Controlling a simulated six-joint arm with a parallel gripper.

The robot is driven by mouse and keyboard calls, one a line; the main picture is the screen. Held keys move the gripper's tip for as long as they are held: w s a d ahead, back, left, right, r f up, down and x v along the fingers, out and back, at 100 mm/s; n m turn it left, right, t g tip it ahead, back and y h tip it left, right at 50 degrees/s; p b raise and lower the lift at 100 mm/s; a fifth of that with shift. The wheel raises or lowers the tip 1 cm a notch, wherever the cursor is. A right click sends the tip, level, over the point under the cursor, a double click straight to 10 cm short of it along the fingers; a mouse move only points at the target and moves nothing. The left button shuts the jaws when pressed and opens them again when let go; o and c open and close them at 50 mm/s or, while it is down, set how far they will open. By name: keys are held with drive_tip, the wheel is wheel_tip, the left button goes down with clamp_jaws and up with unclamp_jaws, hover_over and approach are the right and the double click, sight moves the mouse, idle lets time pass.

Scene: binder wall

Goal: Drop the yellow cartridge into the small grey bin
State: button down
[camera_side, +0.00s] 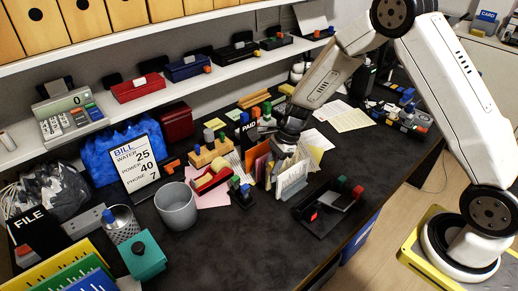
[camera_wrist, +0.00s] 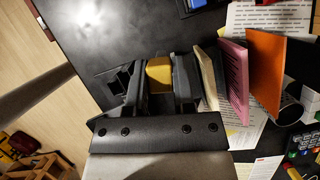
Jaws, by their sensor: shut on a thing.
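The yellow cartridge (camera_wrist: 159,73) sits between the two dark fingers of my gripper (camera_wrist: 160,85) in the wrist view; the gripper is shut on it. In the side view my gripper (camera_side: 284,143) is low over the desk, just behind the upright cards and folders. I cannot make out the cartridge there. The small grey bin (camera_side: 177,208) stands upright on the desk to the left of my gripper, well apart from it. Its inside looks empty from this angle. I cannot make out the bin in the wrist view.
Upright folders (camera_side: 257,163) and white cards (camera_side: 292,178) stand close to my gripper. A red stapler-like thing (camera_side: 211,180) lies between them and the bin. A black tray (camera_side: 325,213) stands front right.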

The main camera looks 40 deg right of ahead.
drive_tip(key=w+a+r+m+t, duration=0.1)
drive_tip(key=w+a+r+m, duration=0.1)
drive_tip(key=w+a, duration=0.6)
drive_tip(key=w+a+r+m+t+h, duration=0.1)
drive_tip(key=w+a+r+m, duration=0.2)
drive_tip(key=w+a, duration=0.5)
drive_tip(key=shift+w+a+m, duration=0.15)
drive_tip(key=shift+a+m, duration=0.55)
drive_tip(key=shift+a, duration=2.8)
drive_tip(key=shift+f, duration=2.95)
drive_tip(key=shift+c, duration=1.9)
unclamp_jaws()
